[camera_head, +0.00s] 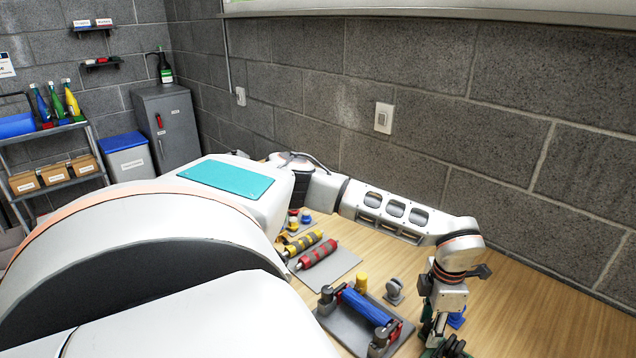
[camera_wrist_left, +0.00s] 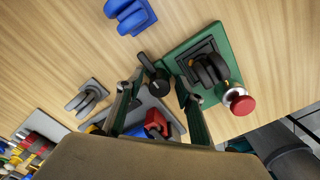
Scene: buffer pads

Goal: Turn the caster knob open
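A green plate (camera_wrist_left: 190,52) lies on the wooden table in the left wrist view. It carries a black caster wheel (camera_wrist_left: 212,70) and a red round knob (camera_wrist_left: 240,102) on a metal collar at its right end. A black rod with a round end (camera_wrist_left: 155,78) sits at the plate's left edge. My left gripper (camera_wrist_left: 160,82) has its two fingers apart, with the black rod's end between their tips; I cannot tell whether they touch it. In the head view my left gripper (camera_head: 442,342) points down at the bottom edge and hides most of the green plate.
A grey caster (camera_head: 394,291) and a blue caster (camera_head: 457,318) stand close to the gripper. A blue roller (camera_head: 365,306) on a grey plate lies to the left, with red and yellow rollers behind. The table right of the gripper is clear up to the block wall (camera_head: 560,130).

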